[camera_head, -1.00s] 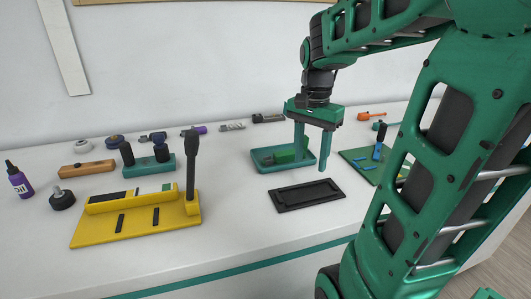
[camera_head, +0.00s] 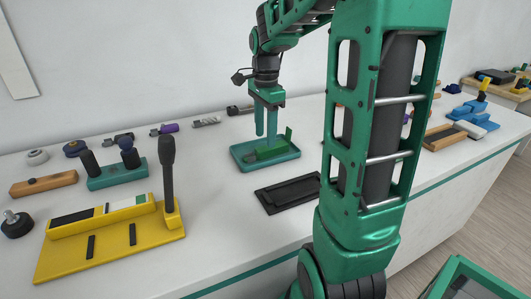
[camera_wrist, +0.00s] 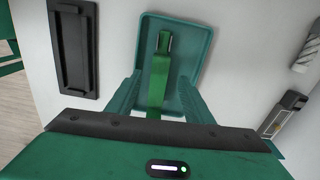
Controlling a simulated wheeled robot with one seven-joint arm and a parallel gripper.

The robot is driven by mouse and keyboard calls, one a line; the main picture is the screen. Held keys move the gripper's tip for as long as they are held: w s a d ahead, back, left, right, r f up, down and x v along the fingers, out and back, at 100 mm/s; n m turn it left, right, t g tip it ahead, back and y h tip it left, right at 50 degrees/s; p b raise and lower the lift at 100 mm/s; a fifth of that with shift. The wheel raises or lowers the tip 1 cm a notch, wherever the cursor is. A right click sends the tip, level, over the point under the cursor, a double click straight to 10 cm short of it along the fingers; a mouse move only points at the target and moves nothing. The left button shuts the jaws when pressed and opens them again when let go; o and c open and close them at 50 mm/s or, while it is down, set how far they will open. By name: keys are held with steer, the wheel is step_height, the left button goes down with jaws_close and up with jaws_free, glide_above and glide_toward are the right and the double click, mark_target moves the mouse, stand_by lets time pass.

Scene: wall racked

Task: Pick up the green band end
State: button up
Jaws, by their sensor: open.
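The green band end (camera_wrist: 158,80) is a long green piece with a dark, narrow tip, lying in a shallow teal tray (camera_wrist: 203,40). In the head view the green piece (camera_head: 268,154) lies low in the tray (camera_head: 243,165), partly behind my fingers, with an upright part at its right. My gripper (camera_head: 266,140) points down over the tray. In the wrist view the open fingers of my gripper (camera_wrist: 159,92) stand on both sides of the green piece, apart from it. I cannot tell how far the fingertips are above the tray floor.
A black flat tray (camera_head: 288,194) lies in front of the teal tray. A yellow fixture (camera_head: 110,245) with an upright dark handle stands at the left. Clear white bench (camera_head: 215,215) lies between.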

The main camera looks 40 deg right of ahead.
mark_target(265, 148)
step_height(265, 148, down, 5)
steer(key=shift+s+a+r, duration=0.1)
steer(key=shift+c, duration=0.4)
jaws_close()
